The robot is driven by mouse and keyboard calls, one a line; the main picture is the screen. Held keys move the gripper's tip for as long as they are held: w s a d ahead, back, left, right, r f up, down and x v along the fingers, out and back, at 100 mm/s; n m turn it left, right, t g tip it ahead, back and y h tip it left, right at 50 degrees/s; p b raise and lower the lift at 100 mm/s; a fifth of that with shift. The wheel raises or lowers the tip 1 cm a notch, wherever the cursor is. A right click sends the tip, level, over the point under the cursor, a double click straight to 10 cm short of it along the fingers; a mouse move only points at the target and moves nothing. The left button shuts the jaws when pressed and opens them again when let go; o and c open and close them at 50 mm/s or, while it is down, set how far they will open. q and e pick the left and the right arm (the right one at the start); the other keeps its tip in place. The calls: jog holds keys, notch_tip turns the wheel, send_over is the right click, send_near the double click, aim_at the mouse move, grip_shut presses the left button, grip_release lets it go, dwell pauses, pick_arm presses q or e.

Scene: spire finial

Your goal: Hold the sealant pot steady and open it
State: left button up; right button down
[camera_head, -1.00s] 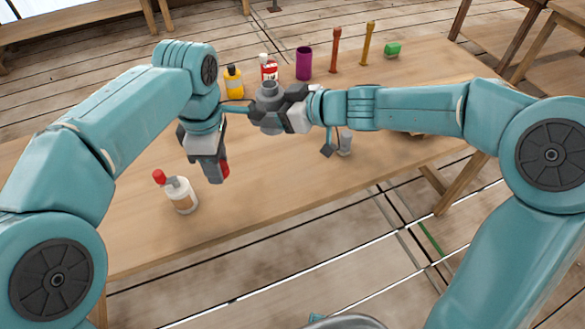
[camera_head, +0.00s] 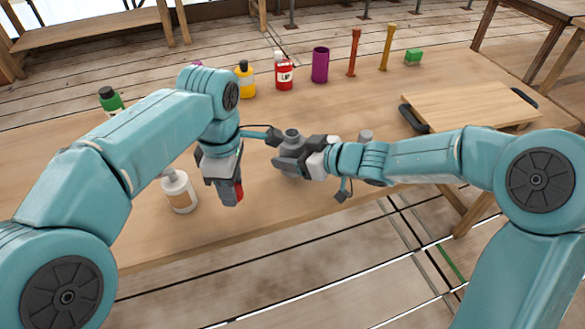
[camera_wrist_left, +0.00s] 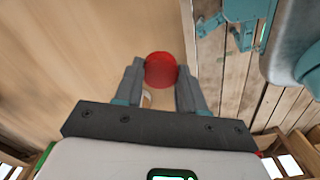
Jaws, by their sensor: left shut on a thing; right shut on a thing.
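A grey pot (camera_head: 292,136) with a narrow round neck, apparently the sealant pot, is in my right gripper (camera_head: 290,164), which is shut around it, above the table. My left gripper (camera_head: 230,197) points down to the left of the pot, shut on a small red round thing. In the left wrist view the red round thing (camera_wrist_left: 161,69) sits between the fingertips of my left gripper. It could be the pot's lid, but I cannot tell. The red thing and the pot are apart. The pot's lower part is hidden by the right gripper's fingers.
A white bottle (camera_head: 180,194) stands left of my left gripper. Behind stand green (camera_head: 110,101), yellow (camera_head: 245,80) and red (camera_head: 284,73) bottles, a purple cup (camera_head: 320,65) and two upright sticks. A wooden board (camera_head: 470,106) lies right. The table's front edge is near.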

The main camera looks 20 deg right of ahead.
jog(key=shift+f+b, duration=0.35)
jog(key=shift+f, duration=1.1)
jog(key=shift+f, duration=0.15)
jog(key=shift+c, duration=0.9)
grip_release()
